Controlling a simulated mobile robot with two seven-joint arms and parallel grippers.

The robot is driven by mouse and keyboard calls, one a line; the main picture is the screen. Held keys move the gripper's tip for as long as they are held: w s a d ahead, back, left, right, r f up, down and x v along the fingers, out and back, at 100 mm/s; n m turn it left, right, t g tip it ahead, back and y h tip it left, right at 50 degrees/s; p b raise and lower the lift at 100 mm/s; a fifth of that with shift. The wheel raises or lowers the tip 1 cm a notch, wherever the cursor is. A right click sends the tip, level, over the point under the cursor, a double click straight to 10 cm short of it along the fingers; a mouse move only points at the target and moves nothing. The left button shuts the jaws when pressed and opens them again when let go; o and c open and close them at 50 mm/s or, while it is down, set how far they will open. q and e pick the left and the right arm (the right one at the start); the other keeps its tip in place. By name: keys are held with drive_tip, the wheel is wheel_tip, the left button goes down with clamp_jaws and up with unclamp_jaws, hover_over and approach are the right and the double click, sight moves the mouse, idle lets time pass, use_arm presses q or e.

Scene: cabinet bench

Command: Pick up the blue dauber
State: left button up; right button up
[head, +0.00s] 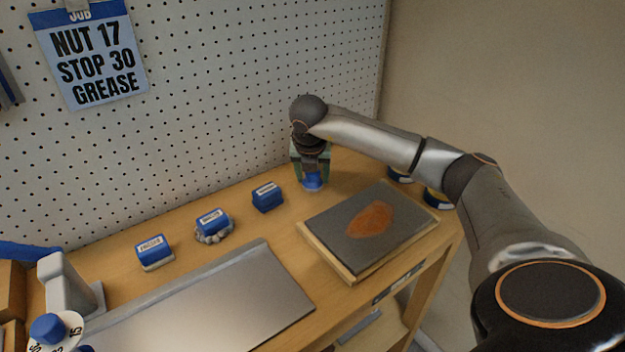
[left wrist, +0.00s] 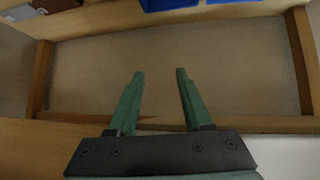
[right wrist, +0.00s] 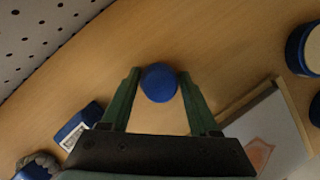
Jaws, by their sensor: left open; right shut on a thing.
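The blue dauber (head: 313,181) stands on the wooden bench near the pegboard, below my right gripper (head: 312,165). In the right wrist view the round blue top of the dauber (right wrist: 159,82) sits between the fingertips of my right gripper (right wrist: 158,85), which is shut on it. I cannot tell whether its base touches the bench. My left gripper (left wrist: 160,75) is open and empty in the left wrist view, above a wooden-framed surface.
Several blue labelled blocks (head: 267,197) stand left of the dauber. A dark board with a rusty patch (head: 340,232) lies to its right front. Blue-and-dark tins (head: 437,198) stand behind that board. A metal plate (head: 215,305) lies in front. The pegboard (head: 200,110) rises close behind.

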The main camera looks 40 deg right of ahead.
drive_tip(key=c, duration=0.7)
drive_tip(key=shift+c, duration=0.2)
drive_tip(key=shift+r, duration=0.45)
wheel_tip(320, 180, up, 2)
drive_tip(key=shift+r, duration=0.25)
use_arm(q)
drive_tip(key=shift+s+a+r+p, duration=0.35)
drive_tip(key=shift+a+r+p, duration=0.25)
drive_tip(key=shift+p, duration=0.6)
use_arm(e)
drive_tip(key=s+a+r, duration=0.5)
drive_tip(key=a+r, duration=0.4)
drive_tip(key=a, duration=0.4)
drive_tip(key=shift+s+r, duration=0.2)
drive_tip(key=shift+r, duration=0.15)
